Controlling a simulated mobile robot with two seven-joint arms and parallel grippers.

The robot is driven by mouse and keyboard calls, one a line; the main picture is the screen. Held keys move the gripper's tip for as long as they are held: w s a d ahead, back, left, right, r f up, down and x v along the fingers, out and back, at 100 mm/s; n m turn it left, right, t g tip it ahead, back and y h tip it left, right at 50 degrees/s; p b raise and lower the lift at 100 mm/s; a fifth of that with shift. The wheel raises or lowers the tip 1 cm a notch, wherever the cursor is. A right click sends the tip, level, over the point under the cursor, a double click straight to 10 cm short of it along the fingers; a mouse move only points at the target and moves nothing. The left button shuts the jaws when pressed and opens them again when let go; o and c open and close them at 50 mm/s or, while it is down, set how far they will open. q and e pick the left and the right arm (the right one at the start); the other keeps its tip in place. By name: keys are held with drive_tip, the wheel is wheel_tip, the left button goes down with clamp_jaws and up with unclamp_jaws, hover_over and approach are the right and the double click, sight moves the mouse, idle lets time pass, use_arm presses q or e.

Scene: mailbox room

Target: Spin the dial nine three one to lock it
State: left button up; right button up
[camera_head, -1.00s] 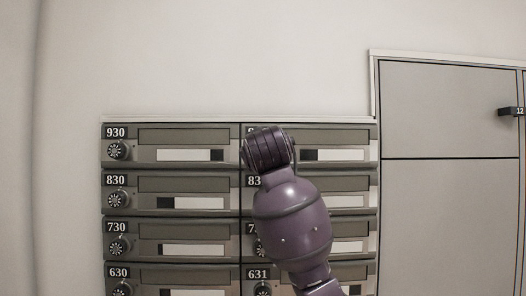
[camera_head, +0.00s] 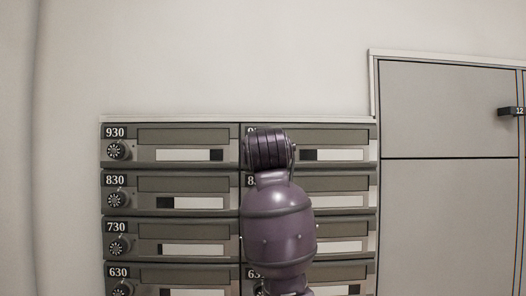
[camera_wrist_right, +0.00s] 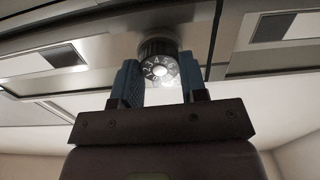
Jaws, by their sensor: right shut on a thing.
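The top-right mailbox (camera_head: 338,137) is in the second column of the head view, right of box 930. Only a 9 of its number label shows; my right arm covers the rest and its dial. In the right wrist view the round black dial (camera_wrist_right: 158,68) with white numerals sits between the blue fingers of my right gripper (camera_wrist_right: 160,82), which is shut on it. The wrist view is turned, and the dial's pointer setting cannot be read. My left gripper is not in view.
Box 930 (camera_head: 184,137) with its own dial is to the left. Boxes 830 (camera_head: 184,184) and 730 (camera_head: 184,232) lie below it. A large plain locker door (camera_head: 450,110) is at the right. The wall above is bare.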

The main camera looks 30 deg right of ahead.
drive_tip(key=o, duration=0.9)
drive_tip(key=shift+s, duration=0.1)
drive_tip(key=b+v, duration=0.1)
drive_tip(key=v, duration=0.9)
drive_tip(key=shift+s+a, duration=0.15)
drive_tip(key=shift+s, duration=0.1)
